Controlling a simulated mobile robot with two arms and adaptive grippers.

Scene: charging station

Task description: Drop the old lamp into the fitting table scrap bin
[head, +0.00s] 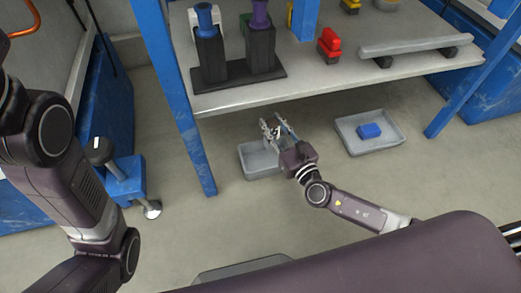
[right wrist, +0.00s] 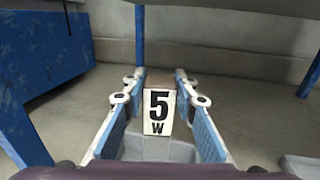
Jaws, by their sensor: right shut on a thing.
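My right gripper (head: 275,130) is shut on a small block with a white face marked "5 W", which looks like the old lamp (right wrist: 159,112). In the right wrist view the lamp sits between the two blue-padded fingers of the gripper (right wrist: 160,108). In the head view the fingers hide most of the lamp. The gripper is above an open grey bin (head: 258,171) on the floor under the table's front edge. Part of the bin shows below the lamp in the right wrist view (right wrist: 150,149). My left arm shows at the left, but its gripper is out of view.
The blue-framed table (head: 330,88) stands over the bin, with a blue leg (head: 193,150) to its left. A second grey tray (head: 393,143) with a blue block (head: 369,131) lies to the right. A red item (head: 329,44) and a dark holder (head: 240,72) stand on the table.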

